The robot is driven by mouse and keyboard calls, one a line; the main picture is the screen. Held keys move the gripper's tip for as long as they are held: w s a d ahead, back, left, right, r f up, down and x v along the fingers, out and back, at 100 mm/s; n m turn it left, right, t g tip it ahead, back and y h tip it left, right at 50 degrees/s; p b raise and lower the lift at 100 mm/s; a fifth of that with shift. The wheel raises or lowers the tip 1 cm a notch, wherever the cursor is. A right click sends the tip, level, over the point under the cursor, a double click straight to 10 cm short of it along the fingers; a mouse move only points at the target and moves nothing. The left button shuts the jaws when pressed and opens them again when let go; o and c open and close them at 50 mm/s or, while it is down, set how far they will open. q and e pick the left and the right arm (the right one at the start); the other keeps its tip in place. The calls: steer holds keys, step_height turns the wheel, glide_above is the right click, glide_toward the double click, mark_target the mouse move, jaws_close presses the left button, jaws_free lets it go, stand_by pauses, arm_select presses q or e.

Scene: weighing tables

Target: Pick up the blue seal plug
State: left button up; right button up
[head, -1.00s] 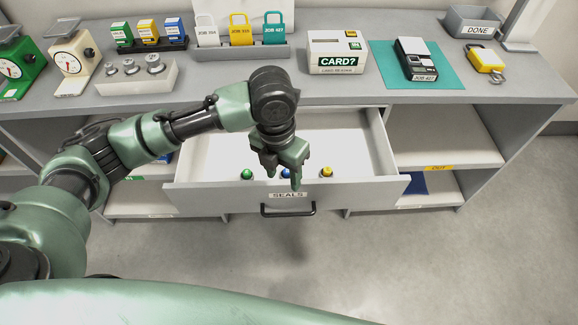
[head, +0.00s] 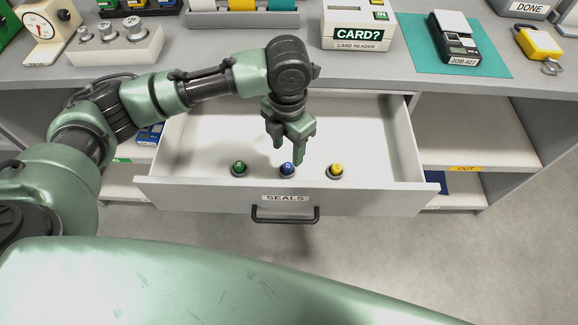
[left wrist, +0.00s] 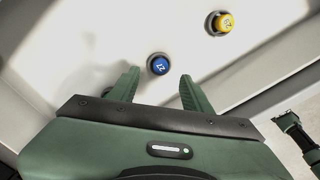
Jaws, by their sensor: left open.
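The blue seal plug (head: 287,169) sits in the open SEALS drawer (head: 370,150), between a green plug (head: 239,168) on its left and a yellow plug (head: 336,170) on its right. My left gripper (head: 288,158) is open and empty, pointing down into the drawer above and just behind the blue plug. In the left wrist view, the blue plug (left wrist: 158,64) shows just beyond and between the two open fingertips (left wrist: 158,76); the fingers do not appear to touch it. The yellow plug (left wrist: 220,23) is at the upper right there. My right gripper is not in the head view.
The drawer front with its black handle (head: 285,215) stands out below the grey counter (head: 300,72). A card reader (head: 357,25) and a teal mat (head: 490,65) are on the counter. Open shelves lie either side of the drawer.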

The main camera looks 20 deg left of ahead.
mark_target(287, 166)
arm_select(q)
steer(key=shift+s+f, duration=0.15)
steer(key=shift+f, duration=0.6)
step_height(287, 166, down, 5)
steer(key=shift+r, duration=0.15)
jaws_close()
